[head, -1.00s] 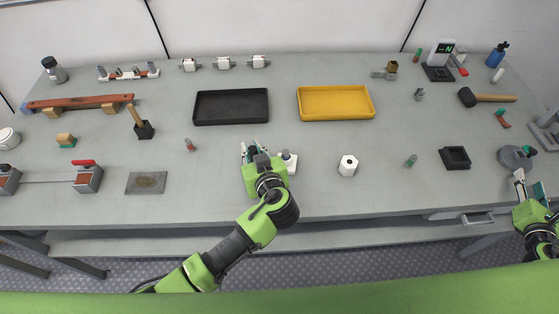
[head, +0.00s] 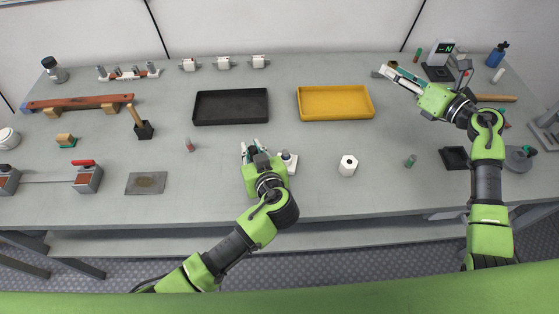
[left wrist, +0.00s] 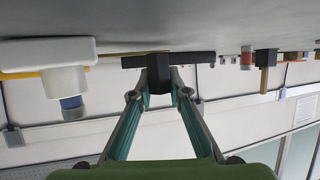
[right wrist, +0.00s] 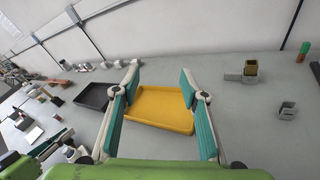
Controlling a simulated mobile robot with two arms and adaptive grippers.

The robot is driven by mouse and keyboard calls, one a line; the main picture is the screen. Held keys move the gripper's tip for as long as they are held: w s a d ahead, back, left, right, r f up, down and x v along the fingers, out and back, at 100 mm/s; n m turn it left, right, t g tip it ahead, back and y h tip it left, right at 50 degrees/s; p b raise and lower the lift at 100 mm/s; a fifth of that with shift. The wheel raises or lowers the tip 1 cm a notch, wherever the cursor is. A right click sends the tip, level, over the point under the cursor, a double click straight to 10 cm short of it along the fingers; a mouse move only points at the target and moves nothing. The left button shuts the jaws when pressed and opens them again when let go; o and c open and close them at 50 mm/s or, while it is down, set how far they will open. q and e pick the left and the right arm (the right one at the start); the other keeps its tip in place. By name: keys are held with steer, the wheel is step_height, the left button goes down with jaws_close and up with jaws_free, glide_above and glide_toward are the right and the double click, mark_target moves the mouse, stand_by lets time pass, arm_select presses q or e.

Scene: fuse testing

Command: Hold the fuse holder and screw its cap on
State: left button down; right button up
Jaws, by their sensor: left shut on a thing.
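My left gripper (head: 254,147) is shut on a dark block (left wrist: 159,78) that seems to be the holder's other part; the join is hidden. My right gripper (head: 404,76) is high at the back right. In the right wrist view (right wrist: 160,78) its fingers are wide apart and empty.
A black tray (head: 231,93) and a yellow tray (head: 336,89) lie behind the holder. A brass-coloured block on a grey piece (right wrist: 250,70) is near my right gripper. A green-topped small cylinder (head: 410,161) stands right of the cap. Table around the cap is clear.

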steer(key=s+a+n+g+y, duration=0.1)
steer(key=s+a+n+g, duration=0.3)
steer(key=a, duration=0.7)
steer(key=s+a+n+g+y, duration=0.15)
steer(key=a+g, duration=0.35)
steer(key=a, duration=0.5)
steer(key=g+h, duration=0.5)
steer(key=h, duration=0.5)
glide_above(350, 162)
steer(key=f, duration=0.8)
steer(key=shift+w+a, duration=0.15)
steer(key=shift+a, duration=0.2)
steer(key=shift+d+f, duration=0.1)
steer(key=shift+d, duration=0.2)
steer(key=shift+s+f, duration=0.2)
steer(key=shift+f, duration=3.25)
